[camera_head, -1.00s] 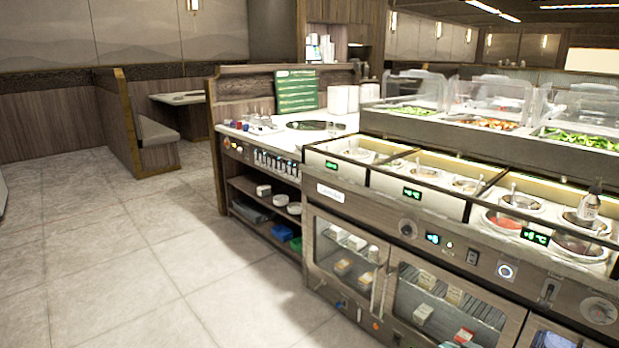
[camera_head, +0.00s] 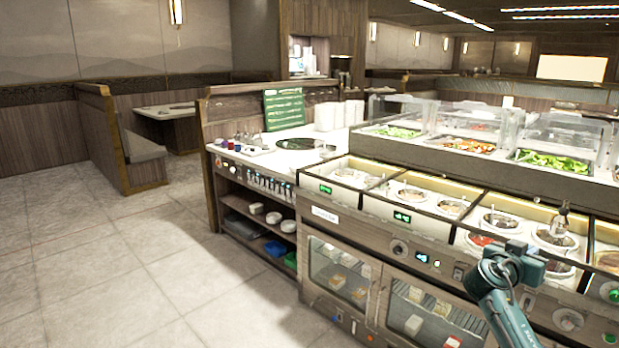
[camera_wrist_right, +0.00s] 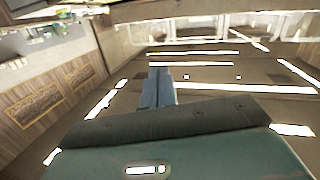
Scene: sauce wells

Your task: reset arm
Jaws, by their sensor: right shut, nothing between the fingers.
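My right gripper (camera_head: 519,252) is in the lower right of the head view, in front of the sauce counter (camera_head: 378,228). Its teal arm comes up from the bottom edge. In the right wrist view its two blue fingers (camera_wrist_right: 157,88) lie together with nothing between them, and bright ceiling light strips show behind them. The gripper covers part of the counter front and the edge of a sauce well in the head view. My left gripper is not in view.
Sauce wells (camera_head: 500,222) with metal pots line the counter, and a bottle (camera_head: 561,220) stands among them. Glass-covered vegetable trays (camera_head: 550,162) sit behind. A green menu board (camera_head: 284,109) stands at the counter's far end. The tiled floor (camera_head: 110,265) at left is clear.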

